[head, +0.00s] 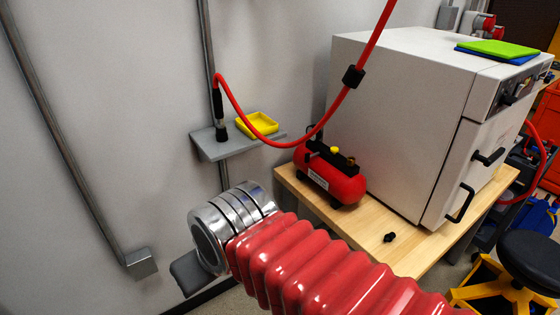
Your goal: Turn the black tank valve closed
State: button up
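A small red tank (328,182) with a white label and dark feet lies on the wooden bench, in front of the white cabinet. Black fittings (330,154) sit along its top, with a yellow knob and a smaller brass-yellow piece among them. I cannot tell which black part is the valve, or its turn position. A separate small black knob-like piece (389,237) is on the bench to the right of the tank. My arm, in red bellows with a banded metal end, crosses the lower middle, left of and nearer than the tank.
The wooden bench (410,248) carries a big white cabinet (385,110) with black handles. A red hose (310,135) loops from a grey wall shelf (208,146) holding a yellow tray (257,123). A black-seated stool (530,252) stands at right.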

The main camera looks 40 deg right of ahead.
aim_at(307, 156)
jog(key=u, duration=1.25)
jog(key=k, duration=0.8)
jog(key=z, duration=1)
jog(key=i, duration=1)
jog(key=z, duration=0.1)
